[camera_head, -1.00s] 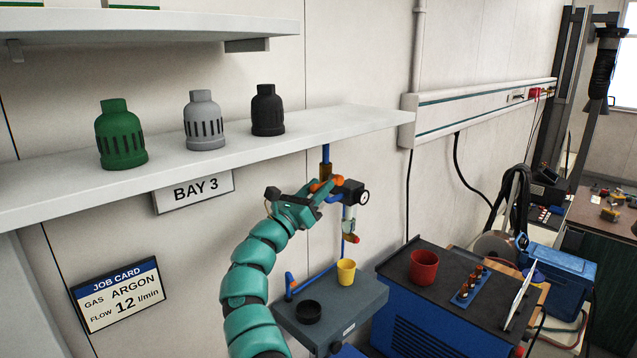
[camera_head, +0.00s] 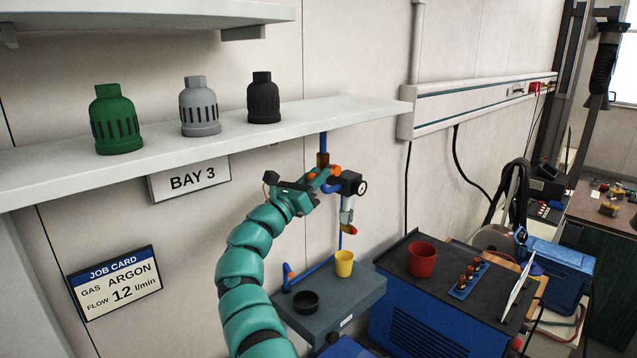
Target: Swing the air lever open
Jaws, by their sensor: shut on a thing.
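The orange air lever (camera_head: 332,172) sits on the filter-regulator unit with a round gauge, below a blue air pipe (camera_head: 323,142) with a brass-coloured fitting. My gripper (camera_head: 316,187), at the end of the teal arm, reaches it from the left. Its jaws are shut on the lever. The fingers and the near end of the lever overlap, so the exact grip is partly hidden. The lever lies roughly level, sloping slightly.
A shelf with green (camera_head: 116,120), grey (camera_head: 199,107) and black (camera_head: 264,98) caps runs above the arm. Below, a grey ledge (camera_head: 335,303) holds a yellow cup (camera_head: 344,263) and a black dish (camera_head: 305,302). A blue-sided cabinet with a red cup (camera_head: 421,260) stands right.

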